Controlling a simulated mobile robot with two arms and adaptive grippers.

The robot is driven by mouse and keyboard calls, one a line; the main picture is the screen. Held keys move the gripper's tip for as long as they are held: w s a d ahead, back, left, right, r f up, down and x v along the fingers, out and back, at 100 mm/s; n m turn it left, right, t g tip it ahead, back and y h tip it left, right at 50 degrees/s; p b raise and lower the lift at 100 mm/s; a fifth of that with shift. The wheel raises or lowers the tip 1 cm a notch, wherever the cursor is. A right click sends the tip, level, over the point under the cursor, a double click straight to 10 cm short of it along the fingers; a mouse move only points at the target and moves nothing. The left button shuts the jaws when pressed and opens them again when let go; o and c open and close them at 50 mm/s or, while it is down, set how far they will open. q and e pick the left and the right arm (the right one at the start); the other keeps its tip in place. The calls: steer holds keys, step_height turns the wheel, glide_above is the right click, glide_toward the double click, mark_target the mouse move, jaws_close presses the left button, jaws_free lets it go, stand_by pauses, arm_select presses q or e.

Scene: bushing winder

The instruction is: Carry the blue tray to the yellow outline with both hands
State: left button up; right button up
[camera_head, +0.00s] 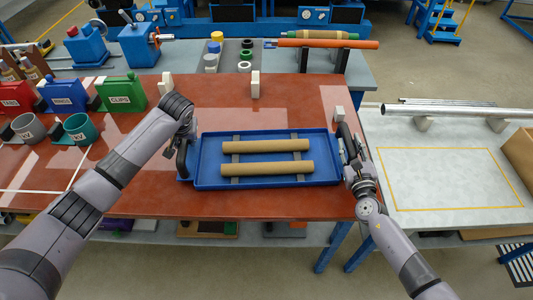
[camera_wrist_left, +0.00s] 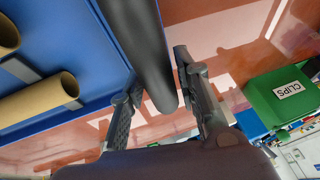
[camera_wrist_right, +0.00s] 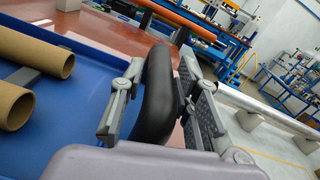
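The blue tray (camera_head: 212,178) lies level at the red tabletop's front edge; I cannot tell whether it touches the surface. Two cardboard tubes (camera_head: 265,146) (camera_head: 267,169) rest across dark strips in it. The yellow outline (camera_head: 452,149) is on the pale table at the right, empty.
The pale table (camera_head: 380,140) stands right of the red table (camera_head: 310,95), with a gap between them. Metal pipes (camera_head: 450,109) lie along its back and a brown box (camera_head: 520,150) is at its right edge. Labelled bins (camera_head: 122,93) and cups (camera_head: 80,129) stand on the left.

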arm_select(q)
jaws_close()
arm_select(e)
jaws_close()
arm_select(q)
steer(key=shift+r, duration=0.2)
arm_select(e)
steer(key=shift+w+r, duration=0.1)
steer(key=shift+r, duration=0.15)
